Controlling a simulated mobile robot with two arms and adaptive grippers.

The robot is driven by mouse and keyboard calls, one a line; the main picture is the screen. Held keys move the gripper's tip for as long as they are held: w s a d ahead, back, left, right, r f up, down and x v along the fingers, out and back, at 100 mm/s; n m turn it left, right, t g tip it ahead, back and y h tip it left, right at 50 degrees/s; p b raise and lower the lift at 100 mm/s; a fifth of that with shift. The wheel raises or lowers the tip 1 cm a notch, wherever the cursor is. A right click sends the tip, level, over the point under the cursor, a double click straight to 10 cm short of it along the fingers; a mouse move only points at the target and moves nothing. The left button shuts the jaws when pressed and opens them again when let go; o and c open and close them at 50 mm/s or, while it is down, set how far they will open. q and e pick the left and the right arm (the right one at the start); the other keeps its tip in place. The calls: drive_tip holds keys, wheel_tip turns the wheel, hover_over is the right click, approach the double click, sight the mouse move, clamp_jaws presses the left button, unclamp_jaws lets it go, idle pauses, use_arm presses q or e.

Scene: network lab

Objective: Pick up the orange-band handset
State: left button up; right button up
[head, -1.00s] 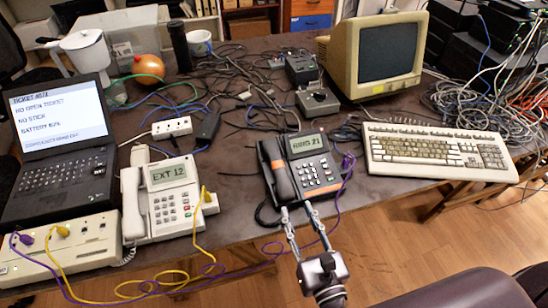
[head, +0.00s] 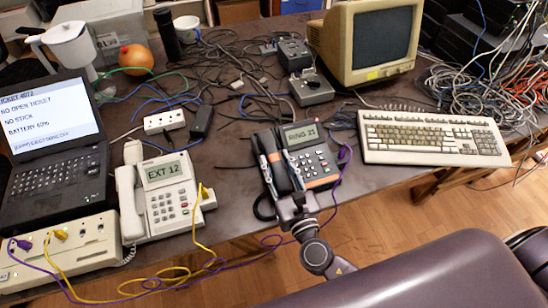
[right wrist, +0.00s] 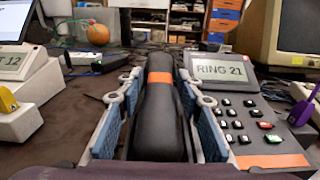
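The dark desk phone (head: 312,160) reads RING 21 and has an orange stripe along its front edge. Its black handset (right wrist: 158,115) lies lengthwise on the phone's left side, with an orange band near its far end. My right gripper (head: 279,170) is over the handset, with one finger on each side. In the right wrist view the blue-padded fingers (right wrist: 160,110) are spread, with narrow gaps between pads and handset. The handset also shows in the head view (head: 275,162), partly covered by my gripper. My left gripper is not in view.
A white phone (head: 167,195) reading EXT 12 stands to the left, with a laptop (head: 55,150) beyond it. A beige keyboard (head: 430,137) is to the right. Purple and yellow cables (head: 200,270) run along the front edge. Tangled cables lie behind.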

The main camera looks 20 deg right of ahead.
drive_tip(key=shift+w, duration=1.15)
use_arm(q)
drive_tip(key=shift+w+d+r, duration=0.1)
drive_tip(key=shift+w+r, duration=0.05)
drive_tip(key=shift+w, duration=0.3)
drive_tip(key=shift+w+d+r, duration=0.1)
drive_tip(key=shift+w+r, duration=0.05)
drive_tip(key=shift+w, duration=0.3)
use_arm(e)
drive_tip(key=shift+c, duration=1.4)
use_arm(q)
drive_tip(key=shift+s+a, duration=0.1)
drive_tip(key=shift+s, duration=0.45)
use_arm(e)
clamp_jaws()
